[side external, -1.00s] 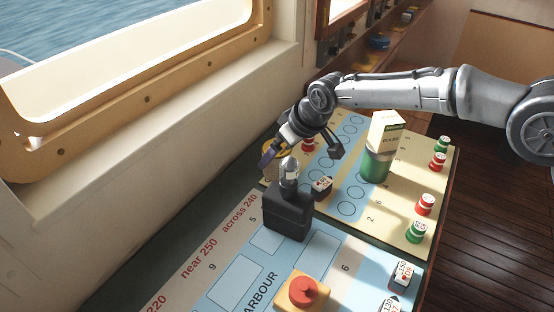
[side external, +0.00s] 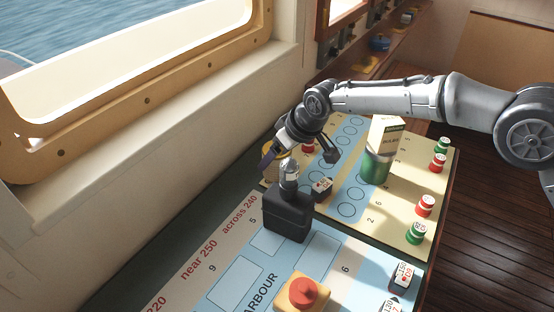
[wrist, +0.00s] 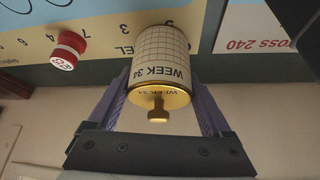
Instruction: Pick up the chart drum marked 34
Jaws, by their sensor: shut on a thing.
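The chart drum marked WEEK 34 (wrist: 161,52) is a cream, grid-lined cylinder with a gold end and gold knob, seen in the wrist view. My gripper (wrist: 162,88) is shut on it, with one purple finger on each side. In the side external view my gripper (side external: 272,160) is at the far left edge of the boards, behind a dark block. There the drum is mostly hidden by the gripper and the block. I cannot tell whether the drum is touching the board.
Red and green counters (side external: 426,205) line the right edge. A red button (side external: 303,291) is nearer the camera.

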